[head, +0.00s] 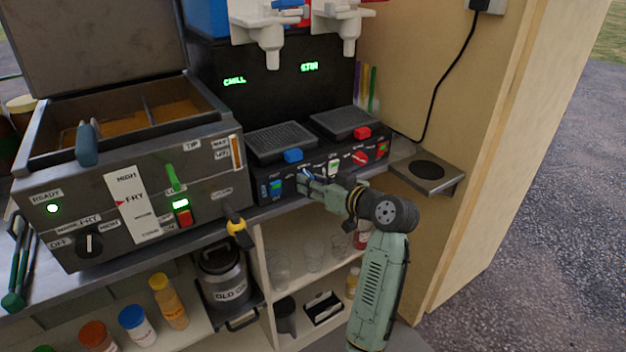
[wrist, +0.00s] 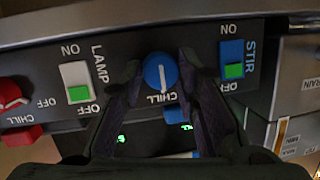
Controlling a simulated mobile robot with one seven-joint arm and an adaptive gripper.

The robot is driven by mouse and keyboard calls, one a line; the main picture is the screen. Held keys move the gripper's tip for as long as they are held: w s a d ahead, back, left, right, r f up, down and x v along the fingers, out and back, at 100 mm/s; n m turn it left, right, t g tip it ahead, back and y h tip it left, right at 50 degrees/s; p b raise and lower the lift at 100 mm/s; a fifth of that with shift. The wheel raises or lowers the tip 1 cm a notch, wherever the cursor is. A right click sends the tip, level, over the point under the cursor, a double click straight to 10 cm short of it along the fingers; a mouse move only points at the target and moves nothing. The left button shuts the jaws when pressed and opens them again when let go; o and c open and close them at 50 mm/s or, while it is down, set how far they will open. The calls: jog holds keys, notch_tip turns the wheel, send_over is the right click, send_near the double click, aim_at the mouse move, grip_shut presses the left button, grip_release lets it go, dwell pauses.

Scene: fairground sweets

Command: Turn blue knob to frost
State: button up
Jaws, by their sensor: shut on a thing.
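The blue knob (wrist: 160,72) sits on the dark front panel in the wrist view, between my two fingers. Its white pointer line points down in that view, toward the CHILL label. My gripper (wrist: 159,78) is shut on the blue knob, one finger on each side. In the head view my gripper (head: 312,185) reaches the front of the two-tap machine (head: 331,172) and largely hides the knob. A green CHILL readout (head: 235,82) glows on the machine's left, and another readout (head: 310,67) glows on its right. I see no frost label.
Beside the knob are the LAMP switch (wrist: 76,82) and the blue STIR switch (wrist: 232,62). A red knob (wrist: 10,95) lies further left. In the head view, a fryer (head: 130,190) stands left of the machine, and a small shelf (head: 428,170) juts out right.

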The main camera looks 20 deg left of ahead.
jog(key=m+y, duration=0.1)
jog(key=m, duration=0.2)
jog(key=m+y+p, duration=0.1)
jog(key=m, duration=0.3)
jog(key=m+y, duration=0.1)
jog(key=m, duration=0.2)
jog(key=shift+w+d+f+g, duration=0.1)
jog(key=shift+f+g, duration=0.2)
jog(key=shift+g, duration=0.1)
jog(key=shift+m+y, duration=0.3)
jog(key=shift+m, duration=0.1)
jog(key=o, duration=0.9)
jog(key=shift+c, duration=0.2)
jog(key=v, duration=1.2)
jog(key=shift+f, duration=0.1)
